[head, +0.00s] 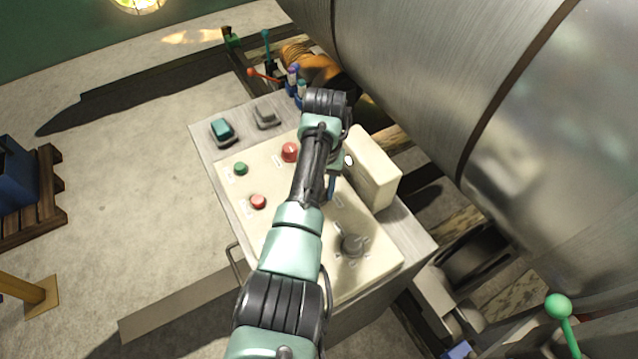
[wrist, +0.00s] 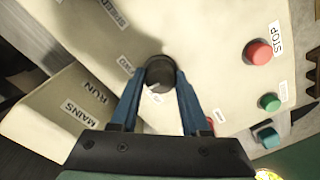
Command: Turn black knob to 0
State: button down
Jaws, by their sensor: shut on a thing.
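The black knob (wrist: 160,73) sits on the cream panel face in the wrist view, with a small white mark at its lower edge. My gripper (wrist: 160,80) has its two blue fingers on either side of the knob, shut on it. Small printed labels stand beside the knob, but I cannot read a 0 or tell the knob's setting. In the head view my arm hides the knob; a blue finger of my gripper (head: 332,187) shows just right of the arm, over the panel.
A raised cream box (head: 372,168) stands close right of my gripper. A large metal cylinder (head: 420,70) hangs beyond.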

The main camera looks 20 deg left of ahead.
jog(key=shift+w+r+n, duration=0.1)
jog(key=shift+n, duration=0.5)
jog(key=shift+c, duration=1.9)
grip_release()
notch_tip(320, 180, up, 13)
jog(key=shift+d, duration=0.25)
jog(key=shift+w, duration=0.1)
